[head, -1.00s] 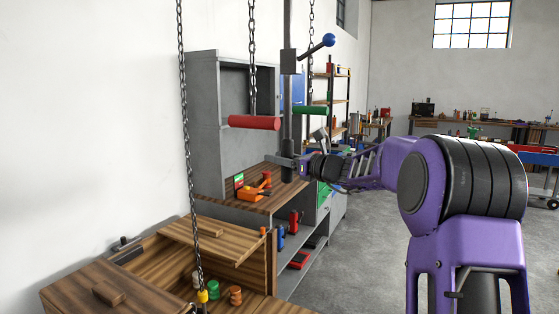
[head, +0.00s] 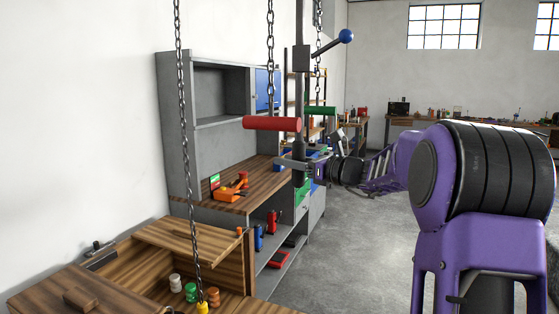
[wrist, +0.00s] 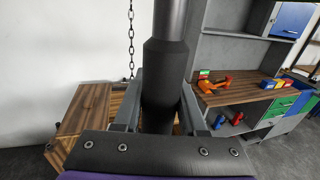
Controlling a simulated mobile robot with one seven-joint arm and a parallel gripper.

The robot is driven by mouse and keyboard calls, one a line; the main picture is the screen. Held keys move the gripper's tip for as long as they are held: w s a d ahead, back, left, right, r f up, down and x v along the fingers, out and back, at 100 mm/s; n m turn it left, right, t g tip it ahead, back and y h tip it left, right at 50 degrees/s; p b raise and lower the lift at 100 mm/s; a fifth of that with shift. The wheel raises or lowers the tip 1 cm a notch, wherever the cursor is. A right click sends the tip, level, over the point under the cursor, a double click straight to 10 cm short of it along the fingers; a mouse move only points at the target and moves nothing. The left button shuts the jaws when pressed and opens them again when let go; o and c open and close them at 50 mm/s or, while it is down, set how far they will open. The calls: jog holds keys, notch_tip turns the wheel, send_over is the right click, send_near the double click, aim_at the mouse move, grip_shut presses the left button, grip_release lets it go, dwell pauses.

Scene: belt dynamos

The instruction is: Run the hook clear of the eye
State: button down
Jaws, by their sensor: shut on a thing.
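My gripper (head: 297,164) is shut on a dark upright pole (head: 300,120), which also stands between the fingers in the wrist view (wrist: 165,70). The pole has a square block (head: 301,58) and a side lever with a blue ball (head: 346,36), and runs out of the top of the head view. A chain (head: 185,110) hangs at the left, its yellow end (head: 202,306) low by the wooden chest. A red bar (head: 272,123) and a green bar (head: 320,110) hang from other chains. I cannot make out a hook or an eye.
A grey cabinet with a wooden worktop (head: 250,175) stands behind the pole, with an orange tool (head: 232,188) on it. An open wooden chest (head: 190,255) is at lower left. The floor (head: 340,260) at centre is clear.

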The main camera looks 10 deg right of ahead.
dwell(0.3)
jog(key=shift+c, duration=2.3)
grip_release()
jog(key=v, duration=1.7)
jog(key=shift+s+d, duration=0.2)
jog(key=shift+w+a, duration=0.1)
